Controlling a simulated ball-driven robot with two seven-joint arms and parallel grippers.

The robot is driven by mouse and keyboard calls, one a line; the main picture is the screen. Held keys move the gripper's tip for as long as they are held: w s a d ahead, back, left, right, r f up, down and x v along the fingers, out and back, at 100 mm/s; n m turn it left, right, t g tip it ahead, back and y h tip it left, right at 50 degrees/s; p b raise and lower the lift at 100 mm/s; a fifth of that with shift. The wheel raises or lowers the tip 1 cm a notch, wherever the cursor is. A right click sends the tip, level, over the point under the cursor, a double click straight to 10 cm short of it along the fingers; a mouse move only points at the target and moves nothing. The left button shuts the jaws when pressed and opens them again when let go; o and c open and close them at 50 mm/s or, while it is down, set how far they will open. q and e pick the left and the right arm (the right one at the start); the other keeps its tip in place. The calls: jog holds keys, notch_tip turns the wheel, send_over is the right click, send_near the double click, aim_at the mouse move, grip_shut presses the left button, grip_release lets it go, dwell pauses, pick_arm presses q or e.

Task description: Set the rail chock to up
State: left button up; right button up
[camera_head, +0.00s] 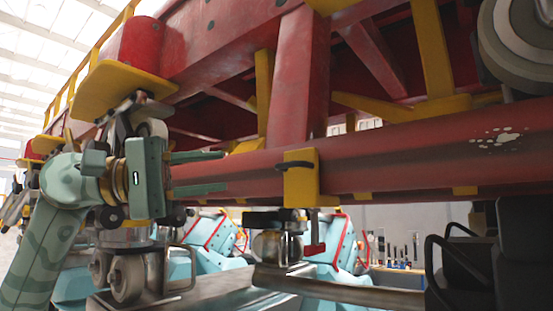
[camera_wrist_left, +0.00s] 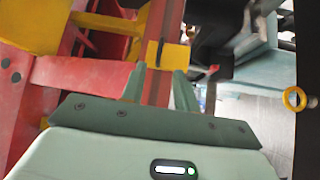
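A yellow bracket (camera_head: 301,188) with a dark loop-shaped handle (camera_head: 294,165) is fixed on the long red rail tube (camera_head: 400,160); I take it for the rail chock, but cannot be sure. A small red-ended lever (camera_head: 315,248) hangs below it. In the left wrist view the yellow bracket (camera_wrist_left: 168,54) is just ahead of my fingertips. My left gripper (camera_head: 225,171) is open, its two green fingers apart and pointing right, left of the bracket and not touching it. In the left wrist view the gripper (camera_wrist_left: 160,72) looks empty. My right gripper is not in view.
Red frame beams and yellow brackets (camera_head: 120,88) overhang the left arm. Wheel assemblies (camera_head: 125,275) stand below the gripper. A dark seat-like shape (camera_head: 525,250) is at the lower right. Light-blue parts (camera_head: 212,235) lie behind. The space between fingertips and bracket looks free.

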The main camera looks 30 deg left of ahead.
aim_at(284, 166)
pick_arm(q)
jog(key=p+x, duration=0.3)
jog(key=x, duration=0.7)
jog(key=shift+w+r, duration=0.1)
jog(key=shift+w, duration=0.05)
jog(key=shift+w+d, duration=0.1)
jog(key=shift+d, duration=0.15)
jog(key=shift+a, duration=0.1)
jog(key=c, duration=0.4)
grip_shut()
